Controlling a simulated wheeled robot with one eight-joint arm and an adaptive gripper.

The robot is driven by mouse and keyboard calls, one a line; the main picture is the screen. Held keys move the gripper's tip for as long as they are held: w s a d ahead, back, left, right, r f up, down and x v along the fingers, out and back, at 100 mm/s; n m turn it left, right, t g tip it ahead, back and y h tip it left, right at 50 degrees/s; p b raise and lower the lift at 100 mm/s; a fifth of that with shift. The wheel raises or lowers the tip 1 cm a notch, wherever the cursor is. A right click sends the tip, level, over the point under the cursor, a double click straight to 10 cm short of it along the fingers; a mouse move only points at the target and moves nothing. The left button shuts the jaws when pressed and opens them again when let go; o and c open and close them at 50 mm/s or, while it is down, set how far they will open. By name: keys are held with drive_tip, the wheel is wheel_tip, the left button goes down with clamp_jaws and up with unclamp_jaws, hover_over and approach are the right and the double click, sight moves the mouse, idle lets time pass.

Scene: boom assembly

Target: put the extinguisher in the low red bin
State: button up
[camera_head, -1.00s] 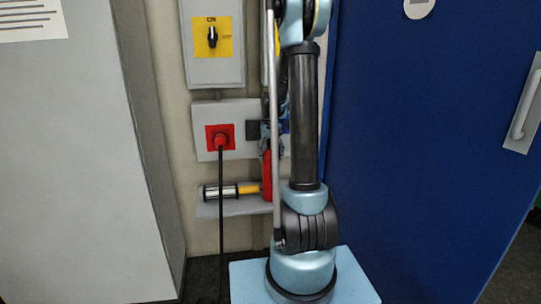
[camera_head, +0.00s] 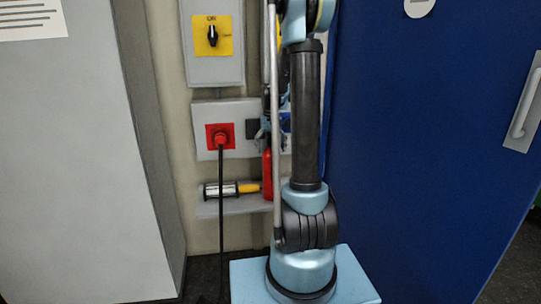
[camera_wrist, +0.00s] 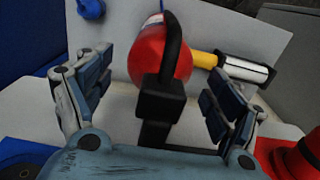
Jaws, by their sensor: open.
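The extinguisher (camera_wrist: 158,58) is a red cylinder with a black valve and handle. It stands on a small grey shelf. In the head view its red body (camera_head: 267,172) shows as a narrow strip, partly hidden by my arm. My gripper (camera_wrist: 157,75) is open in the wrist view, its blue-grey fingers on either side of the extinguisher's top. The black handle lies between them, and I see no grip on it. In the head view my gripper is mostly hidden behind my arm. I cannot identify the low red bin in either view.
A torch with a yellow end (camera_head: 231,190) lies on the shelf (camera_head: 232,207) close beside the extinguisher. A grey cabinet (camera_head: 75,150) stands left; a blue door (camera_head: 430,150) is right.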

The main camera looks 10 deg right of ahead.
wheel_tip(320, 180, up, 9)
drive_tip(key=shift+f, duration=0.2)
drive_tip(key=shift+s+r, duration=0.3)
drive_tip(key=s+a+f+t, duration=0.1)
drive_tip(key=s+f, duration=0.1)
drive_tip(key=s, duration=1.2)
drive_tip(key=s+f+t, duration=0.1)
drive_tip(key=s+f, duration=0.1)
drive_tip(key=s, duration=1.2)
drive_tip(key=s+f, duration=0.7)
drive_tip(key=s, duration=0.1)
drive_tip(key=shift+a, duration=0.3)
drive_tip(key=shift+o, duration=0.5)
drive_tip(key=shift+s+f, duration=0.15)
drive_tip(key=shift+f, duration=0.05)
wheel_tip(320, 180, up, 11)
drive_tip(key=g, duration=0.2)
hover_over(271, 154)
drive_tip(key=w, duration=0.3)
drive_tip(key=shift+s, duration=0.15)
drive_tip(key=shift+w+f, duration=0.15)
drive_tip(key=shift+w, duration=0.2)
wheel_tip(271, 154, down, 6)
drive_tip(key=shift+d+f, duration=0.1)
drive_tip(key=shift+s+d+f, duration=0.1)
drive_tip(key=shift+f, duration=1.3)
drive_tip(key=shift+s+d+f, duration=0.1)
drive_tip(key=shift+f, duration=1.3)
